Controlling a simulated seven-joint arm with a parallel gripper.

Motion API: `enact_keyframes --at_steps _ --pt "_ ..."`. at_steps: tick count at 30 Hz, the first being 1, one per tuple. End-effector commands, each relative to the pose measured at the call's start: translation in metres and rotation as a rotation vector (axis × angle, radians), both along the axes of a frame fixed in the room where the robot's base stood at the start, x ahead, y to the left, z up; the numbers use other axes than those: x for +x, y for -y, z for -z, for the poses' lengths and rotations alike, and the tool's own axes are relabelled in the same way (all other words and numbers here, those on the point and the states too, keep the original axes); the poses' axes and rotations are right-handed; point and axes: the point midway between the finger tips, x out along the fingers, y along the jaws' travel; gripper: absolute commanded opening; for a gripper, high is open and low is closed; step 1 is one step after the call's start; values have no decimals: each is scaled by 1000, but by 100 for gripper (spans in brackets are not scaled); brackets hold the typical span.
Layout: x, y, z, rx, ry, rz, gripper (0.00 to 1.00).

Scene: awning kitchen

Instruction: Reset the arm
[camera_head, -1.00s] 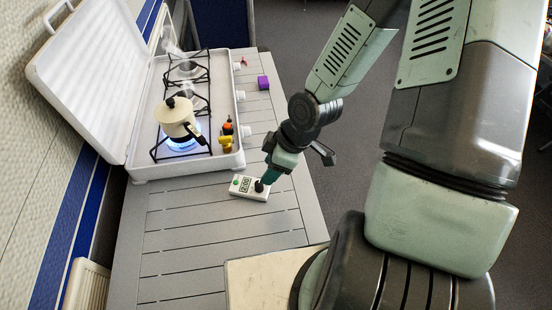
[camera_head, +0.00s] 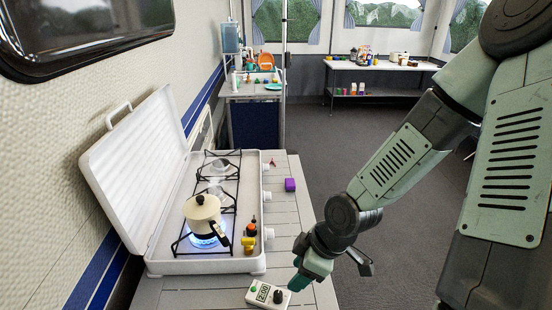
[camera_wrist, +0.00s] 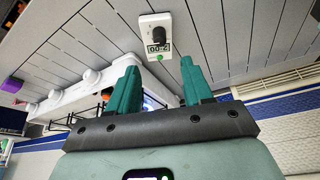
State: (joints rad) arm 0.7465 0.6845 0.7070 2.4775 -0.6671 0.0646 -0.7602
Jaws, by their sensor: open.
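My gripper (camera_head: 299,277) hangs above the slatted table beside a small white timer (camera_head: 267,294) with a dark knob, a green button and a lit display. In the wrist view my gripper (camera_wrist: 157,88) has its two teal fingers spread apart with nothing held between them. The timer (camera_wrist: 154,36) lies beyond the fingertips there, apart from them. In the head view the fingertips are partly hidden by the wrist.
A white camp stove (camera_head: 255,262) with its lid up stands left of my gripper. A cream pot (camera_head: 202,211) sits over a blue flame. A purple block (camera_head: 290,184) lies on the table (camera_head: 290,218). Open floor (camera_head: 345,130) lies to the right.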

Motion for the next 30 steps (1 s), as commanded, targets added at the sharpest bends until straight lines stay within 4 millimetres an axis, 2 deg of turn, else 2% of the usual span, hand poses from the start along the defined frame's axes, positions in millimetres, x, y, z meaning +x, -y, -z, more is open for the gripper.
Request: enact_keyframes --at_steps 4,7,12,15,20,24,28,30 --pt "0 15 -11 -89 -23 59 50" --pt "0 36 -31 -203 -41 165 50" --pt "-2 64 -90 -358 -28 440 50" --pt "-8 71 -130 -389 4 620 50" --pt "-28 69 -192 -335 57 905 50" --pt "-55 59 -240 -189 76 1126 50" --pt "-82 47 -272 -12 46 1276 50" --pt "-94 42 -287 20 63 1264 50"
